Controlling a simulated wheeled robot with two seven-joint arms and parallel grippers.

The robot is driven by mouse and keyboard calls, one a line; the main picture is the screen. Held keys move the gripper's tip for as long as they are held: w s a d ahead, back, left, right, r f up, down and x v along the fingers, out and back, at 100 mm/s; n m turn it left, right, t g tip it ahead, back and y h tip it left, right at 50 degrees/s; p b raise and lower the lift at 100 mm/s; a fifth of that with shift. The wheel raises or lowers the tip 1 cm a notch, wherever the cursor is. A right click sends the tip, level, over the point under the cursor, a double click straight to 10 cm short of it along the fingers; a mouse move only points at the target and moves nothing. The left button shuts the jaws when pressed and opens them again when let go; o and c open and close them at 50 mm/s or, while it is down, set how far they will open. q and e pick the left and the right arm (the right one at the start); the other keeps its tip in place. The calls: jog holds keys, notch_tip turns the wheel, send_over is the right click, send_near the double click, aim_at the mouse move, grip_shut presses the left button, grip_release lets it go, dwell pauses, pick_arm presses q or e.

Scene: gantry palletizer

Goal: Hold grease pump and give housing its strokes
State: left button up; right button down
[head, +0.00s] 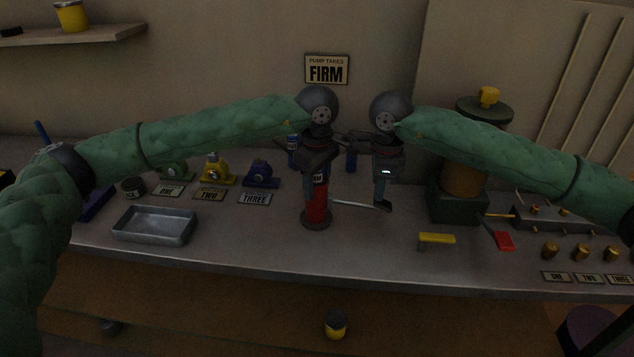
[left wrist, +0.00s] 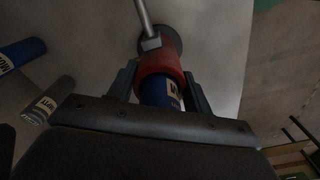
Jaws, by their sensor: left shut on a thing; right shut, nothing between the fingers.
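The grease pump (head: 317,208) is a red upright cylinder with a blue label band, standing on a round dark base on the bench. Its pale lever rod (head: 352,203) sticks out to the right. My left gripper (head: 318,172) is shut on the pump's upper body; in the left wrist view its fingers (left wrist: 160,92) flank the red and blue barrel (left wrist: 158,64). My right gripper (head: 382,203) is shut and empty at the lever's outer end; I cannot tell whether it touches it.
A wall sign (head: 326,69) reads PUMP TAKES FIRM. A metal tray (head: 154,225) lies at left. A drum machine (head: 460,190) stands at right, with yellow (head: 436,238) and red (head: 504,241) handles nearby.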

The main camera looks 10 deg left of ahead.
jog(key=shift+r, duration=3)
jog(key=shift+r, duration=2.55)
pick_arm(q)
jog(key=o, duration=1.2)
jog(key=shift+r, duration=0.1)
jog(key=shift+o, duration=1.4)
